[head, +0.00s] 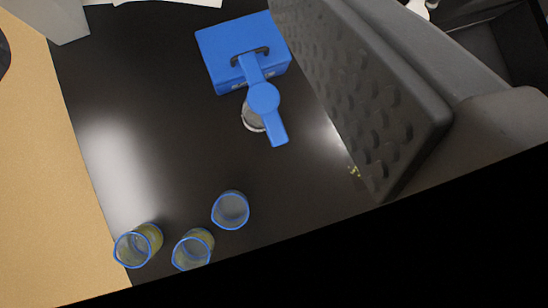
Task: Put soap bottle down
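I cannot make out a soap bottle in the head view. One large dark finger of my gripper (365,95) fills the upper right, its bumpy pad facing left. Nothing rests against the part of the pad I can see. The other finger is out of view, so the fingers appear to be apart. A blue block (222,52) with a dark handle and a long blue lever (263,98) stands on the black surface (160,110), left of the finger.
Three blue-rimmed clear cups stand at the lower left: one (231,211) looks empty, two (138,246) (194,250) show yellowish contents. A grey round thing (252,117) lies partly under the lever. A tan surface (40,180) borders the left. The middle left is clear.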

